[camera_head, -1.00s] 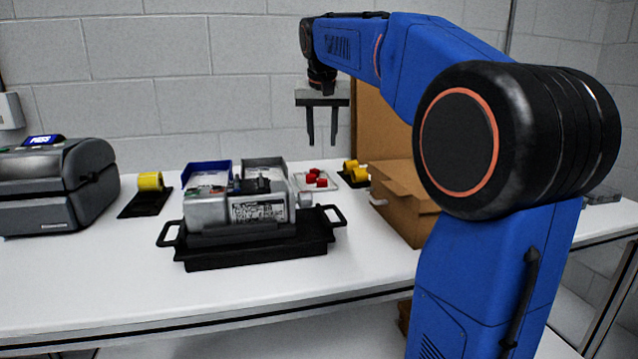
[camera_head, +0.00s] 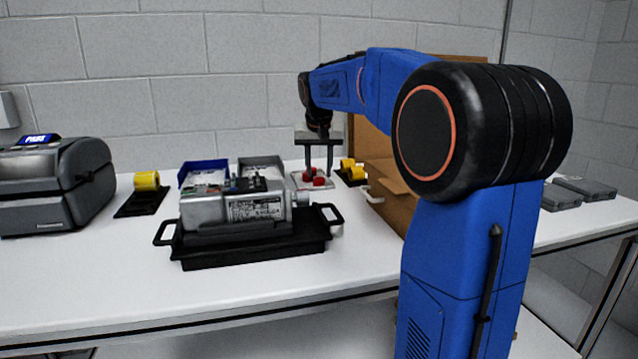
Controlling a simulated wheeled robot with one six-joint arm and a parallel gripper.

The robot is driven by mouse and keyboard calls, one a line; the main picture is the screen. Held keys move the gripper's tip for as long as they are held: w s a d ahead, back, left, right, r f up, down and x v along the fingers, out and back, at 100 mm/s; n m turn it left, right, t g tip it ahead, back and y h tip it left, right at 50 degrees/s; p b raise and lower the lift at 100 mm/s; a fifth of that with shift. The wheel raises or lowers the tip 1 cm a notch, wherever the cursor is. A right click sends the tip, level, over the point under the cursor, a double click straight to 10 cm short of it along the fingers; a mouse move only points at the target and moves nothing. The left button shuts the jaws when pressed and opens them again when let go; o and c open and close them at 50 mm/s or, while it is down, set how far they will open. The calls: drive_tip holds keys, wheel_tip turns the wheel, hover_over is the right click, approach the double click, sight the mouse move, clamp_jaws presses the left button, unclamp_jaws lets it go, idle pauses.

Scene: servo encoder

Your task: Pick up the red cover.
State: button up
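Red covers (camera_head: 319,182) sit in a small group on a pale tray (camera_head: 299,186) at the back of the table. They are small in the head view, and I cannot tell them apart well or count them surely. My gripper (camera_head: 319,174) points straight down over this tray, its two dark fingers apart. The fingertips are down at about the level of the red covers in the picture. I cannot tell whether a cover is between the fingers or just behind or in front of them. No cover is visibly held.
A silver servo unit (camera_head: 243,209) rests on a black handled tray (camera_head: 250,253). Behind it stand a blue bin (camera_head: 190,170) and a grey bin. Yellow tape (camera_head: 147,181) and a label printer (camera_head: 45,190) are left. A cardboard box (camera_head: 388,205) stands right of the gripper.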

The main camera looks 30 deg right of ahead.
sight(319, 179)
drive_tip(key=x, duration=0.3)
drive_tip(key=shift+w+f, duration=0.15)
drive_tip(key=c, duration=0.8)
